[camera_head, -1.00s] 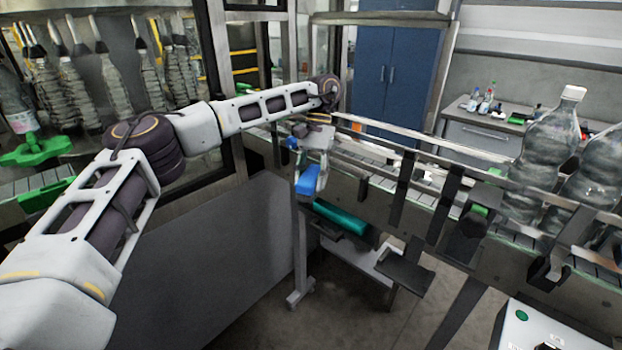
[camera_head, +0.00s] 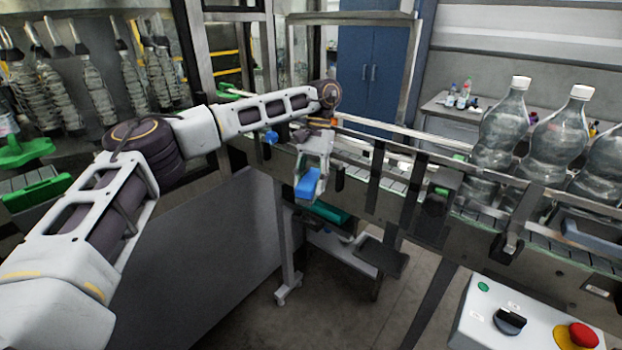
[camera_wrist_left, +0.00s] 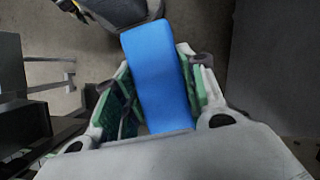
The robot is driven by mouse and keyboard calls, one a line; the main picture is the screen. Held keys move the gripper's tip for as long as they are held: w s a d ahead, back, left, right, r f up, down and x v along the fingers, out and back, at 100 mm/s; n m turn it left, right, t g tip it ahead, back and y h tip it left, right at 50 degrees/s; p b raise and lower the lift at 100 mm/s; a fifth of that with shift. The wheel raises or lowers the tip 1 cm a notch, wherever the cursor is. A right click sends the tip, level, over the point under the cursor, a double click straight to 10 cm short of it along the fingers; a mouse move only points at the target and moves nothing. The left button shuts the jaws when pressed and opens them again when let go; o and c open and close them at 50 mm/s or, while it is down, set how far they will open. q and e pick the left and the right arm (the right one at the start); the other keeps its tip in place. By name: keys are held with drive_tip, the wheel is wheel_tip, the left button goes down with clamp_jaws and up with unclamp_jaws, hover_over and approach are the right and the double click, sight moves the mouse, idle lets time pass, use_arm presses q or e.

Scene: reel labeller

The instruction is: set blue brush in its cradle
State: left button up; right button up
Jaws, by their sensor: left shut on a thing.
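The blue brush (camera_head: 309,184) is a blue block held in my left gripper (camera_head: 312,178), in front of the conveyor's near side in the head view. In the left wrist view the brush (camera_wrist_left: 158,75) lies between the two green-padded fingers of the gripper (camera_wrist_left: 160,95), which are shut on it. Its far end points away from the wrist over the floor. I cannot make out the cradle for certain. A teal roll-shaped thing (camera_head: 326,212) sits on a bracket just below and right of the brush, apart from it. My right gripper is not in view.
A conveyor (camera_head: 400,180) with rails runs behind the gripper. Clear bottles (camera_head: 500,125) stand on it at the right. A control box (camera_head: 520,325) with a red button (camera_head: 583,335) is at the lower right. A grey panel (camera_head: 190,250) stands below my left arm. Open floor lies below.

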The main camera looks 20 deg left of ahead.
use_arm(q)
drive_tip(key=x, duration=0.4)
drive_tip(key=shift+w+a+f, duration=0.1)
drive_tip(key=shift+w+f, duration=0.15)
drive_tip(key=shift+f, duration=0.05)
drive_tip(key=s+d+f+m+p, duration=0.1)
drive_tip(key=s+d+f, duration=0.3)
drive_tip(key=s+f, duration=0.25)
drive_tip(key=s+d+f+m+p, duration=0.1)
drive_tip(key=s+d+f, duration=0.35)
drive_tip(key=f, duration=0.35)
drive_tip(key=s+d, duration=0.5)
drive_tip(key=d, duration=0.1)
drive_tip(key=w+d+r+n+t+h, duration=0.2)
drive_tip(key=w+d+r+n+h, duration=0.2)
drive_tip(key=n, duration=1.1)
drive_tip(key=shift+w+d+r+t, duration=0.3)
drive_tip(key=shift+w+d+r, duration=0.35)
drive_tip(key=shift+d+r, duration=1.05)
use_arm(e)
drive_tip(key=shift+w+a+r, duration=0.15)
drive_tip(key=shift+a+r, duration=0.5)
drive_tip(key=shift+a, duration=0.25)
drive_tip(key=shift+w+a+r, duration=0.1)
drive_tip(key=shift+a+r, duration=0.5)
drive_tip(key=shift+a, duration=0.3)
use_arm(q)
drive_tip(key=shift+n, duration=0.7)
